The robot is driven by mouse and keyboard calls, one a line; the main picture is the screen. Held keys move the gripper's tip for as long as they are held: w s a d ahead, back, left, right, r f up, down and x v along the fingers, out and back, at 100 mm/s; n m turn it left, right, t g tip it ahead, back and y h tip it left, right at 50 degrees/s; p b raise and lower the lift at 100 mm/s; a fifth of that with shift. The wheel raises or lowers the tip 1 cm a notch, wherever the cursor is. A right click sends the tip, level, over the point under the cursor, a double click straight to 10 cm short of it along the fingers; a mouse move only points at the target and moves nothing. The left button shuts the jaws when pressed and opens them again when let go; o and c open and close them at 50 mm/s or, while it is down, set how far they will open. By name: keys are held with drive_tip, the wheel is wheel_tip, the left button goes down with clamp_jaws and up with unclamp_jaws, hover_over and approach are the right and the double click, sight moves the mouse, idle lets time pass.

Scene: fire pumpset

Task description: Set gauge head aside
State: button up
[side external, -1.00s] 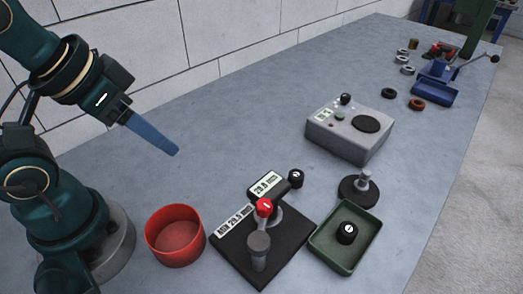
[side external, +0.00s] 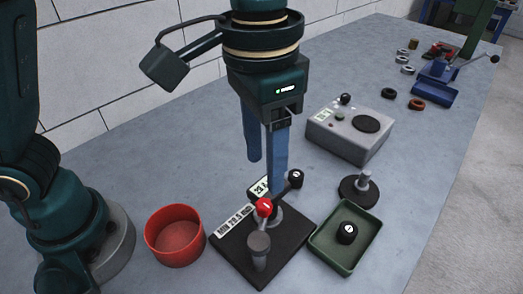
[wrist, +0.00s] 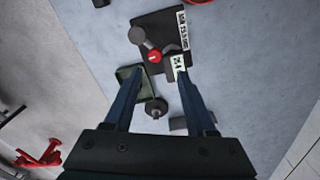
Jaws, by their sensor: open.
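The gauge head (side external: 258,189) is a dark box with a pale numeric display, on the black base plate (side external: 232,254). A black knob (side external: 296,178) is at its right end. A red-capped knob (side external: 264,207) and a grey post (side external: 258,250) stand on the plate in front of it. In the wrist view, the gauge head's display (wrist: 180,64) lies near the right fingertip. My gripper (side external: 264,176) is open, with blue fingers pointing down above the gauge head. One finger hides part of the head in the side view; I cannot tell whether they touch.
A green tray (side external: 322,248) holding a black knob is right of the plate. A round black stand (side external: 352,194) with a grey post is behind it. A red bowl (side external: 174,212) is at left. A grey instrument box (side external: 345,143) stands farther back. The table at back left is clear.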

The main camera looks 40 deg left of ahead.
sight(264, 203)
drive_tip(key=shift+s+d+f+m, duration=0.15)
drive_tip(key=shift+s+d+f, duration=0.05)
drive_tip(key=shift+f, duration=0.2)
drive_tip(key=shift+s+d+f+m, duration=0.15)
drive_tip(key=shift+s+d+f, duration=0.05)
drive_tip(key=shift+f, duration=2.45)
clamp_jaws()
